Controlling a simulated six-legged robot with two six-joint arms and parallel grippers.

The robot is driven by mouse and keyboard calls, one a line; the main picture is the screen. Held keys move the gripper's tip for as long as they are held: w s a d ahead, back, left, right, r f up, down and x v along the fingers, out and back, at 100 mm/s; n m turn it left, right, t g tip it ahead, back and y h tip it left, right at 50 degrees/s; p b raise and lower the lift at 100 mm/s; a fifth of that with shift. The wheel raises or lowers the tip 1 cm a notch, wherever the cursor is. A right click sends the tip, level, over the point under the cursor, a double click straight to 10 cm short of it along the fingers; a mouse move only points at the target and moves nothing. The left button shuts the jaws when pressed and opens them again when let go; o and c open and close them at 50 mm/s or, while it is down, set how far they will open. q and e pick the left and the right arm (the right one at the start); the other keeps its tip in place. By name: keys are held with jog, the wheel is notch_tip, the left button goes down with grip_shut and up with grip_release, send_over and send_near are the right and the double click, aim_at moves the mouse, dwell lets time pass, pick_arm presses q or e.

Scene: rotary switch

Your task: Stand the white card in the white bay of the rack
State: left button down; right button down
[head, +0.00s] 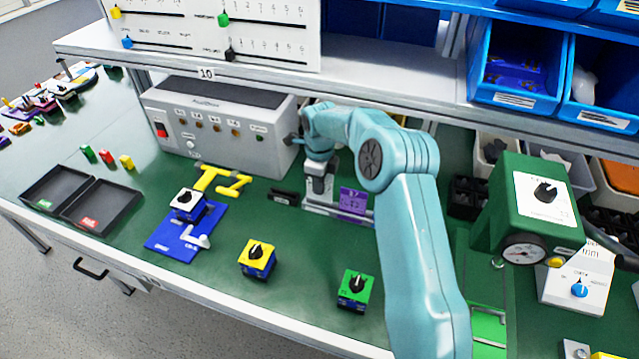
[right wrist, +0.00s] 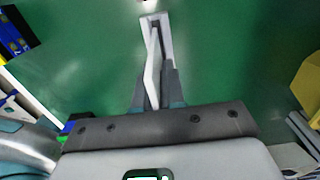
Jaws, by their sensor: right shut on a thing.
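The rack (head: 322,208) is a low pale grey holder on the green bench, below the shelf. A purple card (head: 354,202) stands upright in its right part. My right gripper (head: 319,186) points down over the rack's left part. In the right wrist view my right gripper (right wrist: 154,88) is shut on the white card (right wrist: 152,75), which shows as a thin pale strip seen edge-on between the fingers. A pale slotted piece lies at the card's far end; I cannot tell how deep the card sits in it. The white bay's marking is hidden. My left gripper is not in view.
A grey control box (head: 215,125) stands behind to the left. Yellow (head: 257,258) and green (head: 353,290) switches stand in front. A green gauge unit (head: 530,210) is at right.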

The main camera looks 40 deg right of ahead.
jog(key=shift+f+b, duration=1.5)
jog(key=shift+f, duration=0.45)
jog(key=c, duration=1.1)
grip_release()
jog(key=shift+c, duration=0.2)
jog(key=shift+r, duration=0.1)
notch_tip(320, 180, up, 16)
jog(key=shift+r+p, duration=0.15)
jog(key=shift+p, duration=0.2)
notch_tip(320, 180, up, 9)
jog(key=p, duration=1)
send_over(319, 200)
jog(key=shift+d, duration=0.15)
jog(key=shift+w, duration=0.1)
